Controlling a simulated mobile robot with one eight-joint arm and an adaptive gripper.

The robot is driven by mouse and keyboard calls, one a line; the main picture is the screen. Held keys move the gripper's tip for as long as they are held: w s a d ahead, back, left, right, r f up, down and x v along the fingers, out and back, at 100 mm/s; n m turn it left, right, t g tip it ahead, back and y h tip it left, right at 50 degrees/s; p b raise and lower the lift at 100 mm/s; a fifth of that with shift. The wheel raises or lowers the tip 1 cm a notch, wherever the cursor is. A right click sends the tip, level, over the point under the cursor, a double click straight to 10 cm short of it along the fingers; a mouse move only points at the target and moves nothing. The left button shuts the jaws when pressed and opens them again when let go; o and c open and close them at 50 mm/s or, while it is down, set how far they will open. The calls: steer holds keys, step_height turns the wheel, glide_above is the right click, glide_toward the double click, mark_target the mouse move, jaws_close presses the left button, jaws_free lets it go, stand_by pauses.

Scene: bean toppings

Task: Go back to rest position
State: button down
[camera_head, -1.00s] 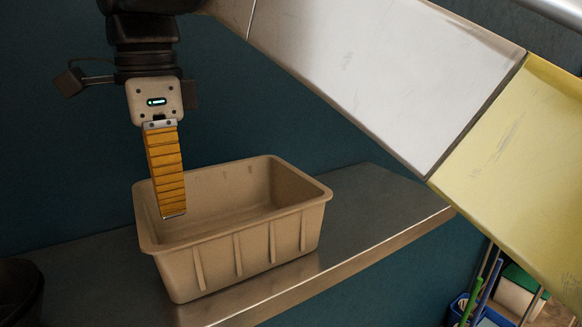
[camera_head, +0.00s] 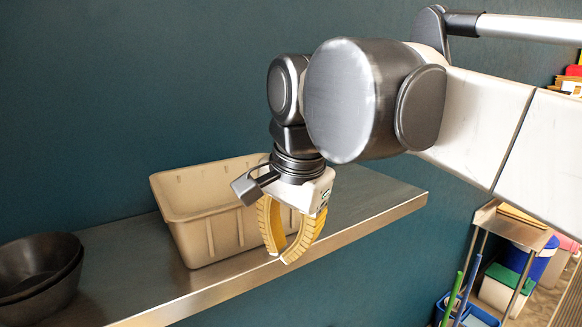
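My gripper (camera_head: 282,257) has two yellow ribbed fingers and hangs in front of the right part of the beige bin, near the shelf's front edge. The fingers curve inward and their tips come together. Nothing shows between them. My wrist and arm reach in from the upper right.
The beige bin (camera_head: 185,205) stands on a metal shelf (camera_head: 120,262) against a teal wall; its right side is partly hidden by my gripper. Dark stacked bowls (camera_head: 40,265) sit at the left. A cart (camera_head: 512,228) and coloured bins are at the lower right.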

steer(key=s+d+f+n+t+h, duration=0.1)
steer(key=s+d+f+n+t, duration=0.15)
steer(key=d+f, duration=0.75)
steer(key=s+d+f+n+t+h, duration=0.15)
steer(key=s+d+f+n, duration=0.25)
steer(key=d+f, duration=0.6)
step_height(320, 180, down, 37)
steer(key=y+b, duration=0.1)
steer(key=b, duration=3.7)
steer(key=shift+w+d+f+t, duration=0.15)
steer(key=shift+w+t, duration=0.05)
steer(key=shift+t, duration=0.1)
